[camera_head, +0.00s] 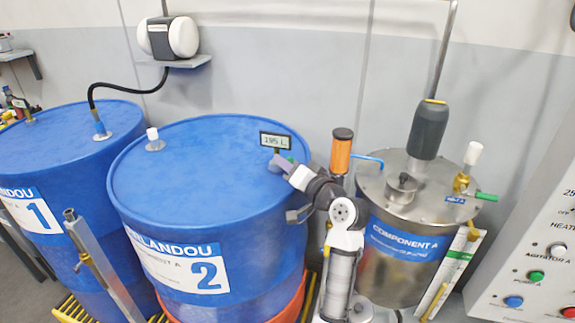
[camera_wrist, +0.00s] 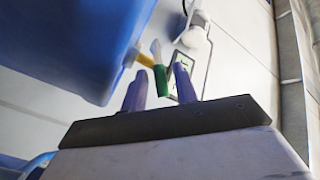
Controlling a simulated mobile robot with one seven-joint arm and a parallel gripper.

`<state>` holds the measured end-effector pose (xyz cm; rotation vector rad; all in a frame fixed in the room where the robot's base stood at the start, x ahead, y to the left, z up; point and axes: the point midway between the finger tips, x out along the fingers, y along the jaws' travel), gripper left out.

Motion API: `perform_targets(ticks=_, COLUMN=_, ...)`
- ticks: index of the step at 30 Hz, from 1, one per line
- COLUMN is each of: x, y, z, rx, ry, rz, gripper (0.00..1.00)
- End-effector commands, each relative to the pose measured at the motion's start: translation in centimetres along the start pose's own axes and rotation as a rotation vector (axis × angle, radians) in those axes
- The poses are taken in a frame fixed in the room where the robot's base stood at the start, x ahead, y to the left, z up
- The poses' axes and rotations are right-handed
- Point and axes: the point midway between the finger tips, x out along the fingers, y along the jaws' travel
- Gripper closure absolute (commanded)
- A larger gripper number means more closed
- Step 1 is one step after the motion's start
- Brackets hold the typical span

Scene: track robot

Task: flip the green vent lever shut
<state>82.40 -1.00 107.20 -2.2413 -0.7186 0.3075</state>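A green lever (camera_wrist: 162,82) on a brass fitting (camera_wrist: 146,60) shows in the wrist view, beside the blue drum's edge. My gripper (camera_wrist: 160,84) is open; its two purple fingers stand on either side of the lever in the picture. I cannot tell whether they touch it or how deep it sits between them. In the head view my gripper (camera_head: 279,163) is over the right top edge of drum 2 (camera_head: 205,160), by the small display (camera_head: 275,140); it mostly hides the fitting there. Another green lever (camera_head: 487,197) is on the steel tank's brass valve (camera_head: 462,182).
The steel tank (camera_head: 395,270) with its agitator motor (camera_head: 428,130) stands right of my arm. Drum 1 (camera_head: 65,150) is at left, a control panel (camera_head: 535,250) at right. The wall is close behind the drums.

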Motion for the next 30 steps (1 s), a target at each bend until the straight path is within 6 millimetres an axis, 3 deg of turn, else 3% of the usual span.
perform_targets(ticks=1, x=0.0, y=0.0, z=0.0, rx=0.000, ry=0.000, rz=0.000, gripper=0.78)
perform_targets(ticks=6, x=0.0, y=0.0, z=0.0, rx=0.000, ry=0.000, rz=0.000, gripper=1.00)
perform_targets(ticks=30, x=-0.3, y=1.0, z=0.7, rx=0.159, ry=0.148, rz=-0.155, gripper=1.00)
